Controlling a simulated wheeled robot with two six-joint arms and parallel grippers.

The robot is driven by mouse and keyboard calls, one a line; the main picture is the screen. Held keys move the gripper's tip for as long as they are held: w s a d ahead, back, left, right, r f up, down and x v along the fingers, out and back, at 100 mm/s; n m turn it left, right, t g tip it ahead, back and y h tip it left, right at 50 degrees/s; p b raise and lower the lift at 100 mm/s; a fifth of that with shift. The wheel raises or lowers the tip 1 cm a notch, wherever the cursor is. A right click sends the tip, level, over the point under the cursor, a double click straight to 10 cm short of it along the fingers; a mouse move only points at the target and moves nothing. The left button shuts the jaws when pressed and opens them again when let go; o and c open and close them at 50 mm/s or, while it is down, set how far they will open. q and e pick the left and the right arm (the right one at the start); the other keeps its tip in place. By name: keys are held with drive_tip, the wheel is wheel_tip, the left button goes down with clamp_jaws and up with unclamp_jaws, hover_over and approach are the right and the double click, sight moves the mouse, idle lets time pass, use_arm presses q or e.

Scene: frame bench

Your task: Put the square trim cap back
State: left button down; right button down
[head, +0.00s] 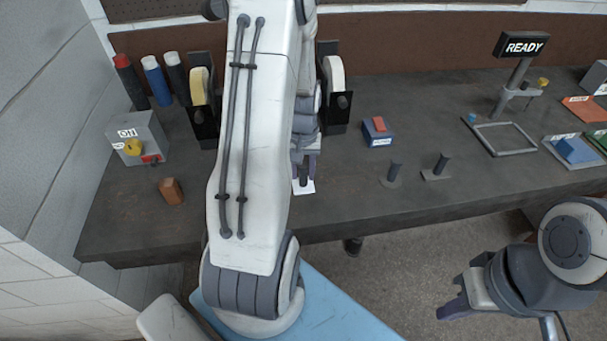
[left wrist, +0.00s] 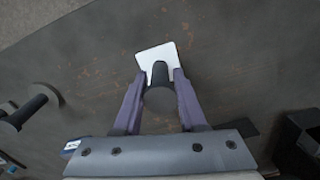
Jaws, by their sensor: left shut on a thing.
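A white square plate (left wrist: 153,55) with a dark round post (left wrist: 160,98) on it looks like the square trim cap. In the head view the white plate (head: 303,187) shows below my left gripper (head: 304,168), over the front part of the bench. In the left wrist view my left gripper (left wrist: 160,92) has its two purple fingers shut on the post from both sides. Whether the plate touches the bench I cannot tell. My right gripper (head: 455,300) is off the bench's front edge at lower right; its jaw opening is unclear.
Two dark posts on bases (head: 394,172) (head: 440,166) stand to the right. Beyond are a flat rectangular frame (head: 489,150), a READY sign (head: 524,46) and trays (head: 580,166). At left are a switch box (head: 138,138) and a brown block (head: 171,191). The bench (head: 340,205) is clear at front.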

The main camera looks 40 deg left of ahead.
sight(302, 185)
use_arm(q)
wheel_tip(302, 185, down, 2)
drive_tip(key=shift+f, duration=0.2)
drive_tip(key=shift+c, duration=2.3)
unclamp_jaws()
